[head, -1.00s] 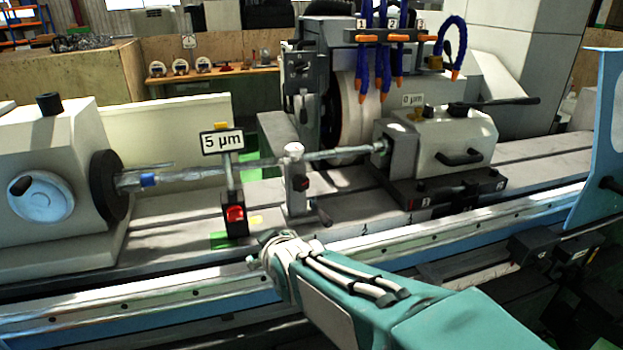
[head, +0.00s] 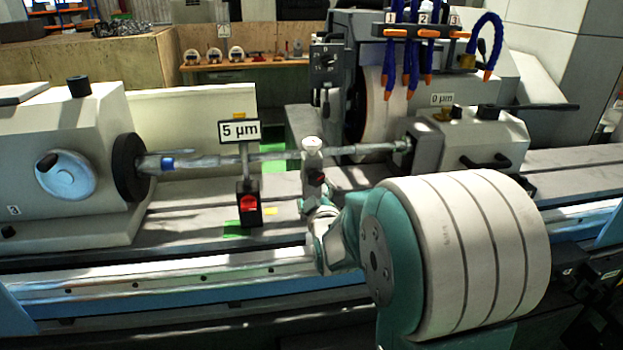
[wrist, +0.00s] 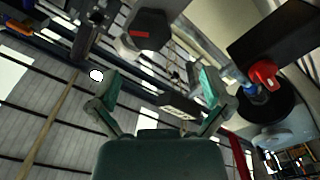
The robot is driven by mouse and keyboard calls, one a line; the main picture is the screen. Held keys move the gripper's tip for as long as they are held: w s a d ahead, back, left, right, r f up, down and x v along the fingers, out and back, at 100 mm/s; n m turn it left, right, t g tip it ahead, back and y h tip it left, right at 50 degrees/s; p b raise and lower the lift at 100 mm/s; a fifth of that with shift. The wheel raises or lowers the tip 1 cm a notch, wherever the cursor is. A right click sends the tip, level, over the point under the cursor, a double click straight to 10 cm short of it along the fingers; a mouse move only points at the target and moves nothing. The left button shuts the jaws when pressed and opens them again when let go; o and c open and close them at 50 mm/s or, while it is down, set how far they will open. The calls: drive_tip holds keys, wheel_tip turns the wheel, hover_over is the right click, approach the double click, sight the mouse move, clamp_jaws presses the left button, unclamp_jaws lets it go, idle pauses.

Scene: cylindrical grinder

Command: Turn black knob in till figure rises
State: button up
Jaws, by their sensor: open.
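A black knob with a red mark (head: 317,179) sits on the upright grey steady rest (head: 311,158) that stands at the long shaft (head: 220,161). In the wrist view a dark knob with a red mark (wrist: 148,32), apparently the same one, lies beyond the fingertips. My gripper (wrist: 155,75) is open, with nothing between its fingers and a gap to that knob. A sign reading 5 µm (head: 239,132) stands on a black base with a red knob (head: 248,202).
A sign reading 0 µm (head: 442,99) stands by the right-hand headstock (head: 485,140). The left workhead (head: 60,155) carries a white handwheel (head: 66,176). Blue coolant hoses (head: 413,50) hang above the grinding wheel. The wrist view shows the red knob (wrist: 263,73) close at right.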

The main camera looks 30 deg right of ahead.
sight(316, 181)
drive_tip(key=w+d, duration=0.1)
drive_tip(key=w, duration=0.1)
drive_tip(key=w+d, duration=0.1)
drive_tip(key=w, duration=0.1)
drive_tip(key=w+d, duration=0.1)
drive_tip(key=d, duration=0.1)
drive_tip(key=shift+w+f, duration=0.15)
drive_tip(key=shift+w, duration=0.25)
drive_tip(key=shift+w+a, duration=0.1)
drive_tip(key=shift+a, duration=0.7)
drive_tip(key=shift+c, duration=1.2)
drive_tip(key=c, duration=0.5)
drive_tip(key=shift+d, duration=0.2)
drive_tip(key=c, duration=0.4)
drive_tip(key=shift+d, duration=0.15)
